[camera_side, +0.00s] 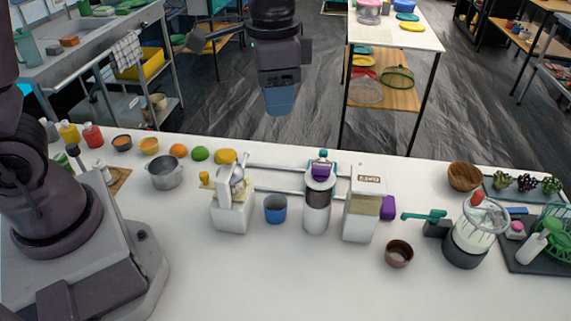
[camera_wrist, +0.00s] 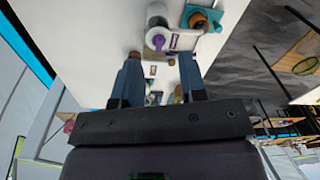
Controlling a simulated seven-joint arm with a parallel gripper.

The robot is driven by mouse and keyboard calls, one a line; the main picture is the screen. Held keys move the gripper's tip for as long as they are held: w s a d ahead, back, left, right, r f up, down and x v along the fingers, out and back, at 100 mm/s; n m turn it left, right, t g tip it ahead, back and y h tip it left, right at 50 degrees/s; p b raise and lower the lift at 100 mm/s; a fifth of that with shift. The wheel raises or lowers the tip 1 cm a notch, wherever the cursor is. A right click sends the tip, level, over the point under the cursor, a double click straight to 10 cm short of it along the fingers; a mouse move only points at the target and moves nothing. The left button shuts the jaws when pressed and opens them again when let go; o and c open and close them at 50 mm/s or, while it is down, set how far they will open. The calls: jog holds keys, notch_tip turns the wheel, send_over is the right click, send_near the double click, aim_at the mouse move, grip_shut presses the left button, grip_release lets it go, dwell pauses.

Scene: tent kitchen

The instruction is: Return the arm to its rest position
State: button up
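My gripper (camera_side: 279,103) hangs in the air near the top middle of the side view, fingers pointing down, well above the white table (camera_side: 215,290) and apart from everything on it. In the wrist view my gripper (camera_wrist: 160,72) shows two dark blue fingers spread apart, with nothing held between them. The tabletop and its items show small and far off between and beyond the fingers. Much of my arm above the gripper is outside the side view.
The table holds a metal pot (camera_side: 166,172), a white juicer (camera_side: 233,205), a blue cup (camera_side: 275,208), a dispenser (camera_side: 318,205), a white box-shaped machine (camera_side: 364,210), a brown bowl (camera_side: 399,254) and a blender (camera_side: 472,235). The air around my gripper looks clear.

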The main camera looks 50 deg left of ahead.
jog(key=s+a+r+n+t, duration=0.2)
jog(key=s+a+r, duration=0.1)
jog(key=s, duration=0.4)
jog(key=s+a+r+n+t, duration=0.3)
jog(key=s+a, duration=0.1)
jog(key=s, duration=0.3)
jog(key=shift+s+a+r, duration=0.25)
jog(key=shift+s+a, duration=0.05)
jog(key=shift+s, duration=0.05)
jog(key=shift+o, duration=0.3)
dwell(0.5)
